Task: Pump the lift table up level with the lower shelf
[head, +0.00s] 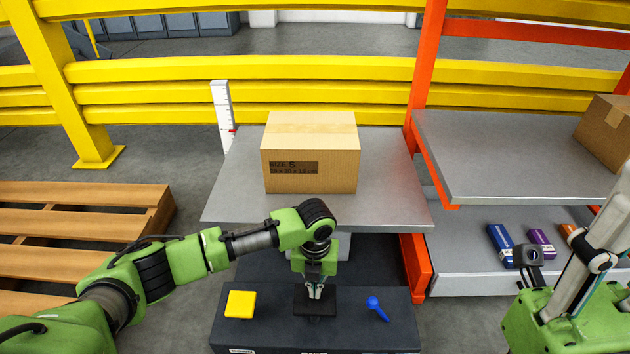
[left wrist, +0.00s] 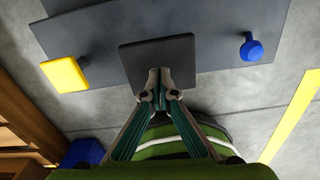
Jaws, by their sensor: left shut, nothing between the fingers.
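The lift table's grey platform (head: 230,200) carries a cardboard box (head: 310,160). Below it is the dark base (head: 260,335) with a yellow pedal (head: 240,304) at left, a black pedal (head: 330,303) in the middle and a blue knob (head: 377,308) at right. My left gripper (head: 315,293) is shut and empty, pointing down over the black pedal. In the left wrist view its fingertips (left wrist: 160,90) overlap the black pedal (left wrist: 165,52); I cannot tell whether they touch. The lower shelf (head: 460,278) is right of the platform and looks lower.
A white scale (head: 221,110) with a red mark stands behind the platform. An orange post (head: 418,270) and upper shelf (head: 500,165) are at right. Small boxes (head: 500,245) lie on the lower shelf. A wooden pallet (head: 70,225) is at left, yellow rails (head: 240,75) behind.

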